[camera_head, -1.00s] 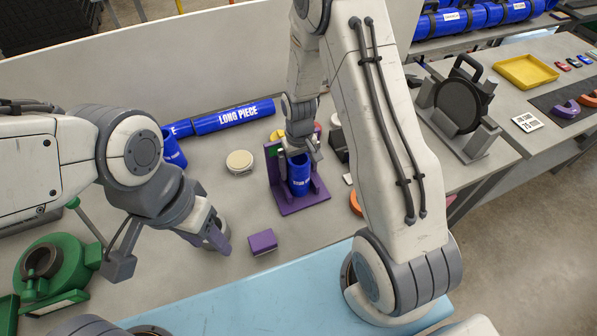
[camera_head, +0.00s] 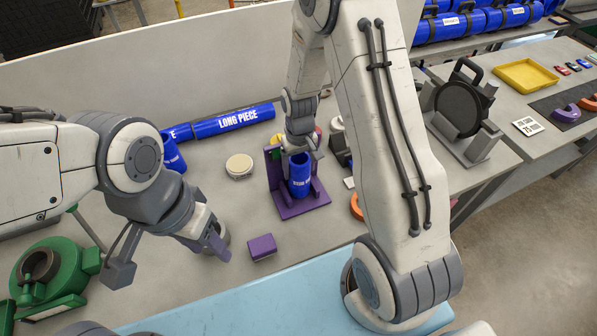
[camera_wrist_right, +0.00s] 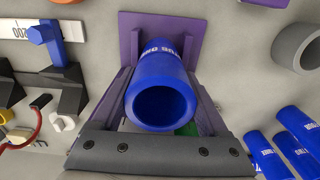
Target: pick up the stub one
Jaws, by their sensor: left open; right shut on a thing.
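The stub one (camera_head: 300,180) is a short blue pipe with white lettering, standing upright in a purple stand (camera_head: 318,203) at the middle of the bench. My right gripper (camera_head: 300,153) reaches down from above and is shut on the stub's upper end. In the right wrist view the open end of the stub (camera_wrist_right: 160,105) faces the camera, and the purple base plate (camera_wrist_right: 190,25) lies behind it. I cannot see clearance between stub and base. My left gripper (camera_head: 217,246) is open and empty, low over the bench to the left, beside a purple block (camera_head: 262,247).
A long blue pipe (camera_head: 233,121) marked LONG PIECE lies at the back. A round pale disc (camera_head: 239,165) sits left of the stand. A green machine (camera_head: 45,265) stands at the left. A black disc in a grey holder (camera_head: 460,108) stands at the right.

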